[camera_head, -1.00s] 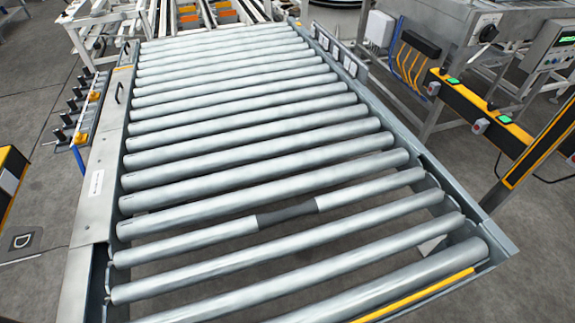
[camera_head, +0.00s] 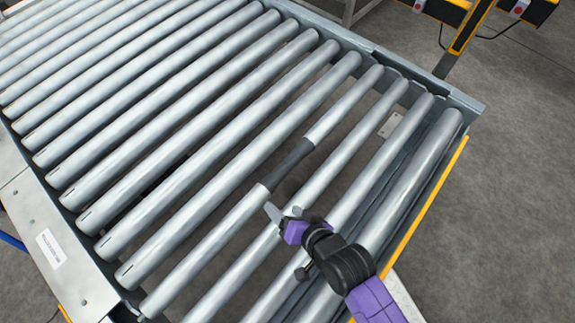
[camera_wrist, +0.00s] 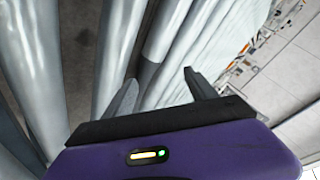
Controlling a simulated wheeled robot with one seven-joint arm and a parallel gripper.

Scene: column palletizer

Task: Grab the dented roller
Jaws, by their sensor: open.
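The conveyor roller with a dark grey middle section (camera_head: 288,163) runs diagonally near the frame's end in the head view. It is the one roller that stands out; I cannot make out a dent's shape. In the wrist view its dark section (camera_wrist: 147,72) shows just beyond my left finger, with paler metal above it. My gripper (camera_head: 284,212) is open and empty, close to the near end of the dark section. Its two grey fingers (camera_wrist: 160,86) are apart in the wrist view. I cannot tell whether either finger touches a roller.
Plain silver rollers lie parallel on both sides, including a close neighbour (camera_head: 350,150) on the right. A metal side rail (camera_head: 25,207) stands at left. A yellow-edged end bar (camera_head: 430,215) closes the frame at right. Open floor (camera_head: 510,190) lies beyond it.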

